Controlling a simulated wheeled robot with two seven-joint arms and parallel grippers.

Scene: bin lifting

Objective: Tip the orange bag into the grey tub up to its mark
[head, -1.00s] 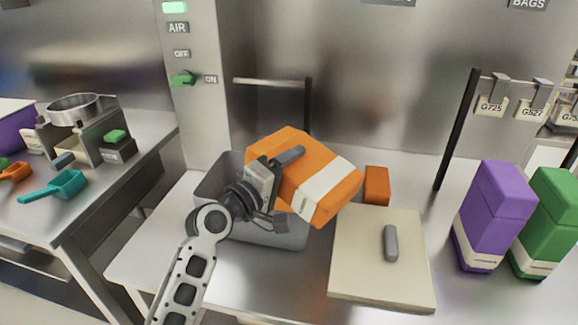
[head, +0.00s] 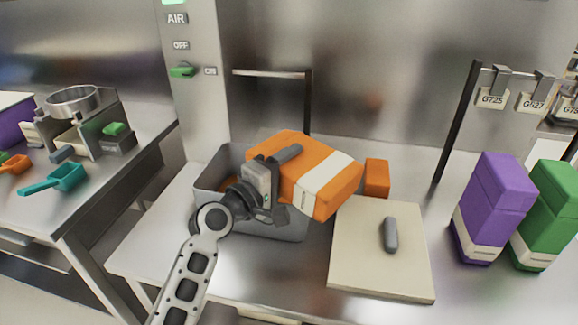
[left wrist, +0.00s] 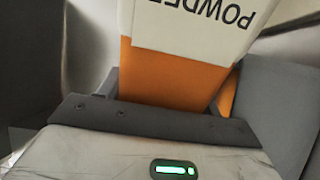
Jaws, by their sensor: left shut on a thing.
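The orange bag (head: 285,155) with a white label band is tipped over on its side above the grey tub (head: 270,228). My left gripper (head: 278,172) is shut on the bag's side; the left wrist view shows the orange bag (left wrist: 175,78) close up, with its label reading "POWDER". The bag's left end is over the tub. My right gripper is not in view.
A cream lid or board (head: 360,270) with a grey handle lies right of the tub. A small orange block (head: 376,177) sits behind it. Purple (head: 490,210) and green (head: 548,220) bags stand at the right. A scale (head: 75,115) and scoops (head: 62,180) are on the left bench.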

